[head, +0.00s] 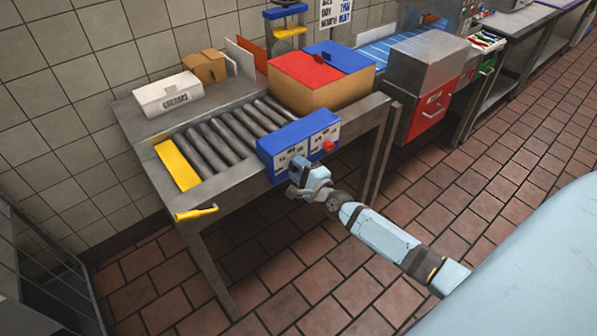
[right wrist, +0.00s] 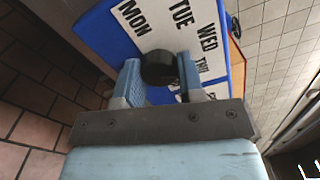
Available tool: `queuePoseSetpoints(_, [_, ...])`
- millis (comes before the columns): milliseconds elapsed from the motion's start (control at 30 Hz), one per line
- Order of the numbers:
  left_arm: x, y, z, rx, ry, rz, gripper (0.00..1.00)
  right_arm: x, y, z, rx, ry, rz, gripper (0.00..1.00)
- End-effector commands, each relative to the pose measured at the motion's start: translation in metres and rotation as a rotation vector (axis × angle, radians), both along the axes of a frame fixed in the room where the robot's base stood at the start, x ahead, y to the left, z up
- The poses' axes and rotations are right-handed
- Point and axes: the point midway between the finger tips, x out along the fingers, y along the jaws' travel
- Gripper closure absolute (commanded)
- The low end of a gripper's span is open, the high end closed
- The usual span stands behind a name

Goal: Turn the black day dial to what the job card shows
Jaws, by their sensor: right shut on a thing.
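The black day dial (right wrist: 159,69) shows in the right wrist view, on a white panel (right wrist: 165,28) of a blue box. MON, TUE, WED and a partly hidden THU stand around it. I cannot see its pointer. My right gripper (right wrist: 158,78) is shut on the dial, one finger on each side. In the head view the gripper (head: 297,172) is at the front of the blue box (head: 297,131) and hides the dial. The job card (head: 336,12) hangs on the back wall, cut off at the top; its small lettering is not clearly readable. My left gripper is not in view.
A red knob (head: 328,146) sits on the same box, right of my gripper. Behind are the roller table (head: 222,138), a red and blue lidded carton (head: 322,97) and a white box (head: 168,94). A yellow handle (head: 196,213) juts out front left. The tiled floor in front is clear.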

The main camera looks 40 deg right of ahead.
Motion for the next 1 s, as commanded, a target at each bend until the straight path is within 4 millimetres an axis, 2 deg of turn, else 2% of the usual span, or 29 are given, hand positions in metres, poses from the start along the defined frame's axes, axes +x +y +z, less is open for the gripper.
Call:
queuePoseSetpoints(400, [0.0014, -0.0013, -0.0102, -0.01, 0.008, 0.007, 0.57, -0.0004, 0.0002, -0.0017, 0.248, 0.02, -0.001, 0.88])
queuePoseSetpoints(1000, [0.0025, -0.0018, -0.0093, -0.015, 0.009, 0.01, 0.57, -0.0004, 0.0, -0.0011, 0.307, 0.025, -0.001, 0.88])
